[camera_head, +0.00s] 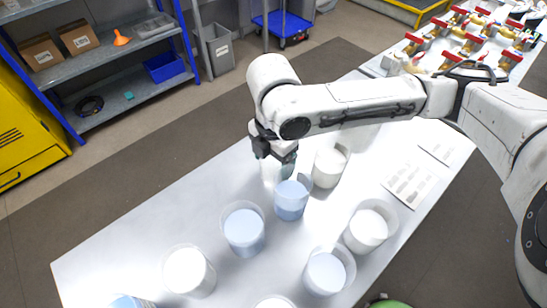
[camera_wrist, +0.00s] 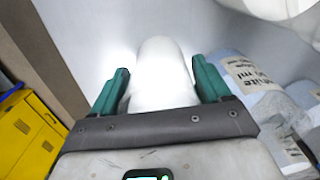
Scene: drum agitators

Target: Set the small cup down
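The small cup (camera_wrist: 160,75) is a plain whitish cylinder between the two teal fingers of my gripper (camera_wrist: 161,88) in the wrist view. The fingers lie close along both its sides, and its far end reaches past the fingertips. In the head view, my gripper (camera_head: 276,157) is at the far edge of the white table (camera_head: 190,220), and the pale cup (camera_head: 269,172) shows only faintly below it, partly hidden by the dark gripper. I cannot tell whether its base touches the table.
A blue-filled beaker (camera_head: 291,200) stands just in front of my gripper, and a white-filled beaker (camera_head: 328,168) stands to its right. Another blue-filled beaker (camera_head: 244,230) and several more stand nearer. The table's left far part is clear. Paper sheets (camera_head: 409,183) lie at right.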

